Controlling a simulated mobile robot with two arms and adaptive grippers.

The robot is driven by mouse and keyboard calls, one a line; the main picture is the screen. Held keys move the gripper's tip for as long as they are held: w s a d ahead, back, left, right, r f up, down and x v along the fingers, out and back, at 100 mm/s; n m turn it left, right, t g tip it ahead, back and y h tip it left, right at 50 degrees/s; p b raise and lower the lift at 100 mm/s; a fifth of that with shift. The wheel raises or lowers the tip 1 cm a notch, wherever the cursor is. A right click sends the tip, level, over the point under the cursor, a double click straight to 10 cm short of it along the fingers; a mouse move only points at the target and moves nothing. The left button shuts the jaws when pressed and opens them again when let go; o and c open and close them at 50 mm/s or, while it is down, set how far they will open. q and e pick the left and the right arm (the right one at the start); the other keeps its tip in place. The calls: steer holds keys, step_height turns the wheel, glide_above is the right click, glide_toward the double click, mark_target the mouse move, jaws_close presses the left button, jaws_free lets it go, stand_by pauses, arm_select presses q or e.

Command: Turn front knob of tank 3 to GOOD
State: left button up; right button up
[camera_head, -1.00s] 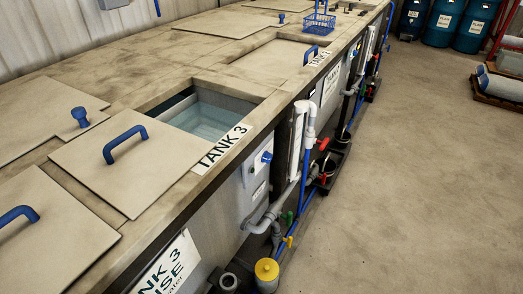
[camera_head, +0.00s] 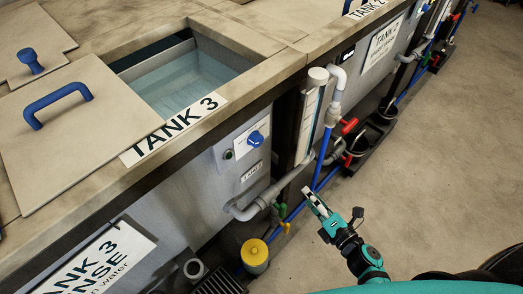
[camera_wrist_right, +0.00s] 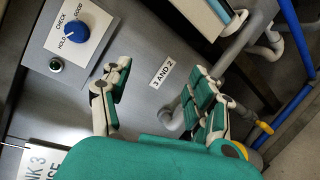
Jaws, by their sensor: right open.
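The blue front knob (camera_head: 256,138) of tank 3 (camera_head: 190,145) sits on a white plate on the grey control box. In the right wrist view the knob (camera_wrist_right: 75,31) is at upper left, with CHECK, GOOD and HOLD printed around it. Its exact setting is hard to tell; it seems to point toward HOLD. My right gripper (camera_head: 314,202) is open and empty, below and to the right of the knob and apart from it. In the wrist view its fingers (camera_wrist_right: 158,74) are spread, with the knob outside them. My left gripper is not in view.
Grey pipes (camera_head: 245,211), a clear vertical tube (camera_head: 309,120), a blue pipe (camera_head: 322,165) and a red valve handle (camera_head: 348,126) stand right of the box. A yellow-capped cylinder (camera_head: 254,254) is below. The floor at right is clear.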

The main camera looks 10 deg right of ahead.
steer(key=s+a+r+n+y+b, duration=0.2)
steer(key=a+r+n+y, duration=0.15)
steer(key=r+n, duration=0.9)
steer(key=n+y+p, duration=0.1)
steer(key=p, duration=0.3)
glide_toward(259, 144)
steer(key=x, duration=0.9)
steer(key=shift+w+a, duration=0.1)
steer(key=shift+w, duration=0.15)
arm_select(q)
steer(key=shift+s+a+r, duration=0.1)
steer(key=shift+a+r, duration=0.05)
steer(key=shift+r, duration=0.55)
arm_select(e)
steer(key=c, duration=1.2)
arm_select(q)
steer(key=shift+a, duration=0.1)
arm_select(e)
steer(key=shift+o, duration=0.2)
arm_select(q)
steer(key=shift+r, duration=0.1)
arm_select(e)
steer(key=shift+r, duration=0.1)
